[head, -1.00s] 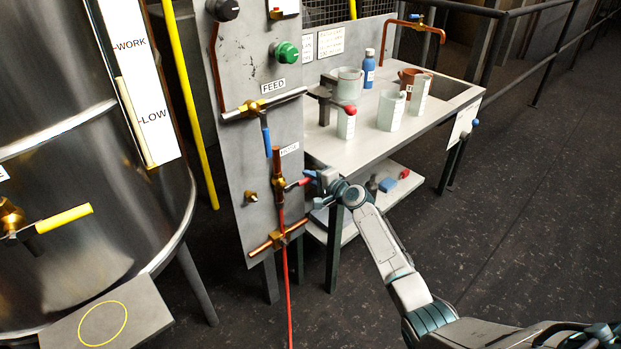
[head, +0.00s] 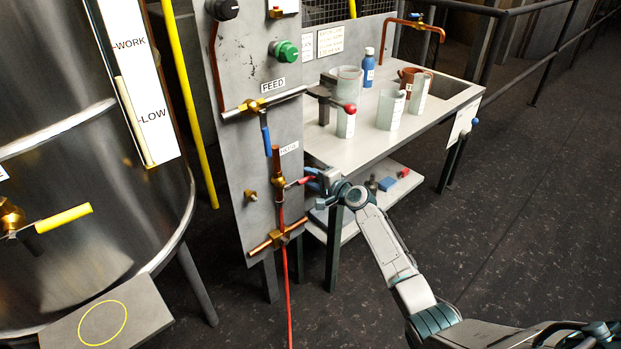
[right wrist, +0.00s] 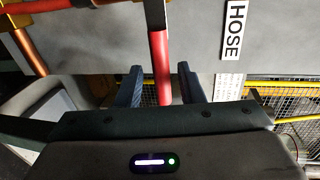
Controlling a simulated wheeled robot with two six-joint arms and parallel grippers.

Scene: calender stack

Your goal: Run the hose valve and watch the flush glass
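The hose valve (head: 280,184) is a brass body on the grey panel below the HOSE label (head: 289,148). Its red lever (head: 299,182) points right, toward my right gripper (head: 313,187). In the right wrist view the red lever (right wrist: 161,65) runs between the two dark fingers of the right gripper (right wrist: 161,88). A gap shows on each side of the lever, so the gripper is open around it. A red line (head: 286,280) hangs below the valve, past a copper tee (head: 277,236). I cannot tell which part is the flush glass. My left gripper is out of view.
The FEED valve's blue handle (head: 266,138) hangs above the hose valve. A bench (head: 365,145) with beakers and a blue bottle (head: 369,68) stands close right, its lower shelf (head: 350,225) near my right wrist. A steel tank (head: 70,240) stands left. The floor at right is clear.

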